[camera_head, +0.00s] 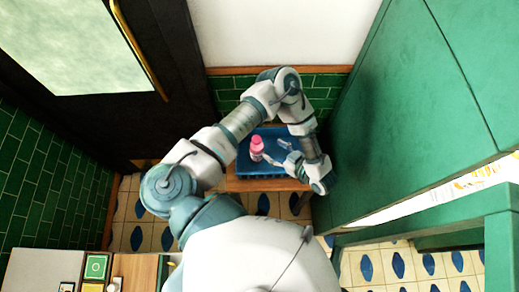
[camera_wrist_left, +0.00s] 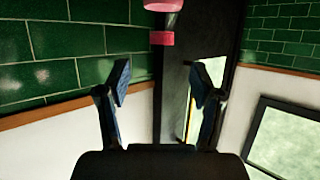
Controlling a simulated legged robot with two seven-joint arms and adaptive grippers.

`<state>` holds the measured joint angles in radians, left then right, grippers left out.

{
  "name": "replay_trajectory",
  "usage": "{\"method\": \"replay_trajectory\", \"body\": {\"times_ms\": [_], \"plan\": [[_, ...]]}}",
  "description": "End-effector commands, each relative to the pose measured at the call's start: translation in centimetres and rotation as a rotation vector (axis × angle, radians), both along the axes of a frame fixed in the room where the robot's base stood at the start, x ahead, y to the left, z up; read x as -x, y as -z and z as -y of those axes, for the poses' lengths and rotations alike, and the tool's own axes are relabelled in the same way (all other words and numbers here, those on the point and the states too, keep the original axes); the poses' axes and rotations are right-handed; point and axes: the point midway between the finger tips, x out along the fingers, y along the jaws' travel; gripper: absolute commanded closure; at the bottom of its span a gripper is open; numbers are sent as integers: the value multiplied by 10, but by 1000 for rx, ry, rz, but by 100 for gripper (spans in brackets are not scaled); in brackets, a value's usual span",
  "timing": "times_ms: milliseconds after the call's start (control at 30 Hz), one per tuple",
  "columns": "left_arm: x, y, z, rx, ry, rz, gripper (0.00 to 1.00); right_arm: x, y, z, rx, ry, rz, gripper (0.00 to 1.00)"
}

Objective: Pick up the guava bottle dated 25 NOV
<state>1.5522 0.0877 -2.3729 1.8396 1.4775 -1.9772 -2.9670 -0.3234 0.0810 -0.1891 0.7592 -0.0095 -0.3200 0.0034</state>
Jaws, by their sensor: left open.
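A small bottle (camera_head: 256,150) with a pink cap and pink body stands in the blue crate (camera_head: 262,171), near its left side. Its date and label are too small to read. My left gripper (camera_head: 277,151) is open and empty, just right of the bottle with its fingers toward it. In the left wrist view the pink cap and part of the bottle (camera_wrist_left: 162,38) show at the top centre, beyond the open fingers of my left gripper (camera_wrist_left: 163,82). No finger visibly touches the bottle. My right gripper is not in view.
The crate rests on a wooden stand (camera_head: 235,184) against a green tiled wall. A large green panel (camera_head: 415,110) stands close on the right of my arm. A dark door (camera_head: 165,110) is at left. A counter with small items (camera_head: 96,267) is at lower left.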

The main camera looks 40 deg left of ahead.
Motion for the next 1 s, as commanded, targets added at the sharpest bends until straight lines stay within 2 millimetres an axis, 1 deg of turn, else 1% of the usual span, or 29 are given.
{"method": "replay_trajectory", "body": {"times_ms": [33, 100, 200, 367, 600, 667, 767, 967, 1000], "plan": [[0, 3, -11, 0, -3, -1, 34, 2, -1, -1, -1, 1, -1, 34], [-2, 8, -22, 1, -2, 1, 34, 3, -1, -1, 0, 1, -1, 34], [-3, 12, -31, 1, -2, 1, 34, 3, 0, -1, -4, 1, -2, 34], [-4, 16, -38, 0, 0, 1, 34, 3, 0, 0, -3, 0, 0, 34], [-8, 30, -74, -2, -2, 3, 34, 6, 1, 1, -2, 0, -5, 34], [-8, 33, -80, -1, -2, 2, 34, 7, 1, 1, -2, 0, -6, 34], [-9, 35, -85, 0, 0, 2, 34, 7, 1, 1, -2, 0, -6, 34], [-9, 36, -86, 2, 0, 2, 34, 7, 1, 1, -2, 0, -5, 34], [-9, 36, -86, 1, 0, 2, 44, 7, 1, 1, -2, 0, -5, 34]]}}
